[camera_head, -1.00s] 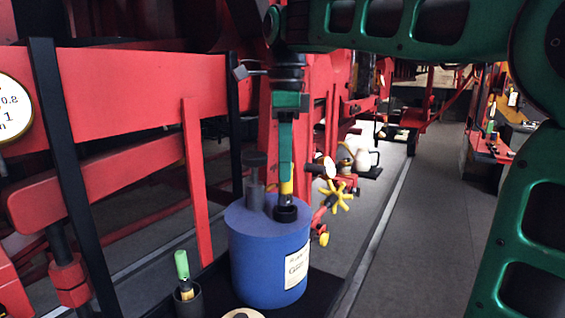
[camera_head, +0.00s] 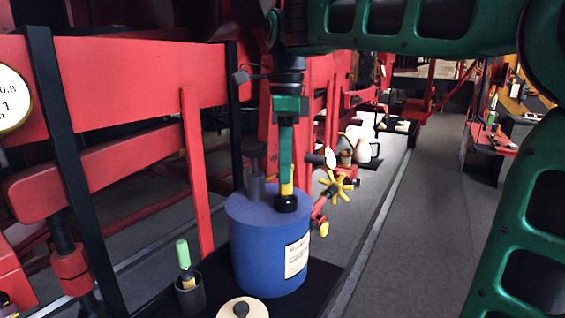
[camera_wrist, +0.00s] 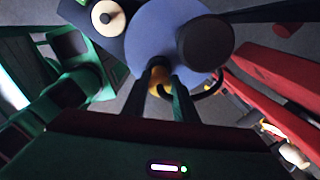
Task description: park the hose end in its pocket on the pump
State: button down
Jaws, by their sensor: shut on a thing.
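The pump is a blue drum (camera_head: 268,250) with a white label, standing on a dark tray in the head view; its lid also shows in the wrist view (camera_wrist: 150,32). A dark post (camera_head: 256,180) rises from the lid's back left. My gripper (camera_head: 286,172) points straight down over the lid's right part. It is shut on the hose end, whose yellow part (camera_head: 286,187) shows just below the fingers. A black collar (camera_head: 287,204) sits under the yellow part at the lid. I cannot tell whether the hose end is inside the pocket. In the wrist view yellow shows between the fingers (camera_wrist: 165,90).
A dark cup (camera_head: 190,297) with a green-handled tool stands left of the drum. A round cream lid (camera_head: 243,309) lies in front. A yellow handwheel (camera_head: 336,190) is close on the right. Red beams stand behind and left. The grey floor aisle at right is clear.

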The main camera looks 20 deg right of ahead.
jog(key=shift+f, duration=0.1)
jog(key=c, duration=1.3)
grip_release()
jog(key=shift+f, duration=0.1)
jog(key=shift+c, duration=0.2)
jog(key=shift+r, duration=5.4)
jog(key=s+d+f+n, duration=0.4)
jog(key=d+f, duration=0.2)
jog(key=f, duration=0.2)
jog(key=s+d+f+n, duration=0.4)
jog(key=d+f, duration=0.2)
jog(key=f, duration=0.1)
jog(key=s+d+f+n, duration=0.2)
jog(key=s+f+n, duration=0.2)
jog(key=s+f, duration=0.3)
jog(key=s+d+f+n, duration=0.3)
jog(key=s+f, duration=0.5)
jog(key=f, duration=0.3)
jog(key=shift+s+d+n, duration=0.25)
jog(key=shift+d+n, duration=0.05)
jog(key=shift+n, duration=0.3)
